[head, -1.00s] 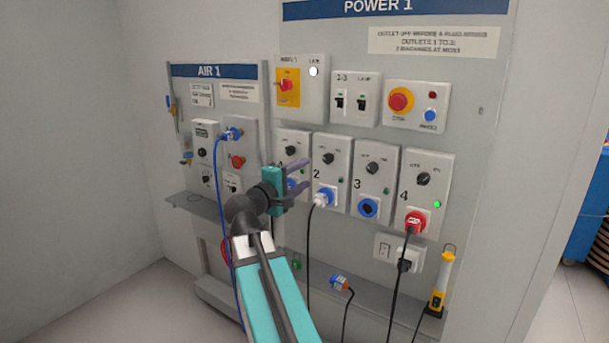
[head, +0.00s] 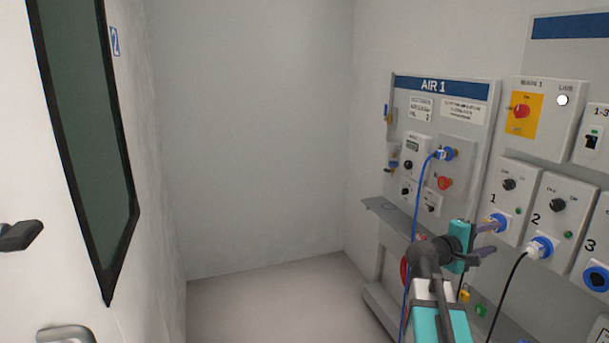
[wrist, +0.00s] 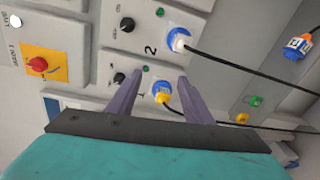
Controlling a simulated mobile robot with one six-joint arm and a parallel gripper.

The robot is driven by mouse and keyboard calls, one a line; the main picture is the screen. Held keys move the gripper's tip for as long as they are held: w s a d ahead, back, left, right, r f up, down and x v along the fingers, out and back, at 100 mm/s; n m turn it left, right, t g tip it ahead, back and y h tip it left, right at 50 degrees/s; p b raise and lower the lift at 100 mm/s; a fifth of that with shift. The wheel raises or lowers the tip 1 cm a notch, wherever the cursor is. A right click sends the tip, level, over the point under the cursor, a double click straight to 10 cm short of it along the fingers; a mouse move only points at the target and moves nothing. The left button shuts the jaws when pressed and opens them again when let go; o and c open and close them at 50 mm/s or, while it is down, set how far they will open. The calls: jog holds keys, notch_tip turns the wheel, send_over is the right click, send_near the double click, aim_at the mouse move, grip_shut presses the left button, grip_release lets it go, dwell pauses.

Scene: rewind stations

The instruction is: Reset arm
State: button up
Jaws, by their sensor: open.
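My gripper (head: 482,240) is open and empty, at the lower right of the head view, in front of the power panel near outlet 1. In the wrist view its two purple fingers (wrist: 155,98) stand apart. Outlet 1's blue socket (wrist: 162,90) shows between them, with a yellow plug and a dark lead. Whether the fingers touch anything there cannot be told, but a gap to the panel seems to show. My arm reaches up from the bottom of the head view.
The AIR 1 panel (head: 470,116) has a blue hose (head: 420,190) hanging from it. Outlet 2 (head: 541,246) holds a plug with a black lead. A red main switch (head: 521,111) sits above. A door (head: 20,130) stands at the left. The floor (head: 270,300) between is clear.

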jog(key=s+a+f+n+g+y+p, duration=0.15)
jog(key=a+f, duration=0.35)
jog(key=f, duration=0.9)
jog(key=s+a+f+g+y, duration=0.1)
jog(key=s+a+f+y, duration=0.35)
jog(key=f, duration=0.95)
jog(key=a+f+n+g+y+p, duration=0.1)
jog(key=a+f, duration=0.6)
jog(key=f, duration=0.7)
jog(key=s+a+f+m+g+y+p, duration=0.1)
jog(key=s+a+f+g+y, duration=0.1)
jog(key=s+a+f, duration=0.5)
jog(key=s+a+f+m+g+y, duration=0.15)
jog(key=s+a+f, duration=0.25)
jog(key=s+f, duration=0.6)
jog(key=s+a+f+m+g+y, duration=0.3)
jog(key=s+a+m+y, duration=0.2)
jog(key=s+a, duration=0.6)
jog(key=shift+s+a+g+y, duration=0.15)
jog(key=shift+s+g+y, duration=0.3)
jog(key=shift+s, duration=0.25)
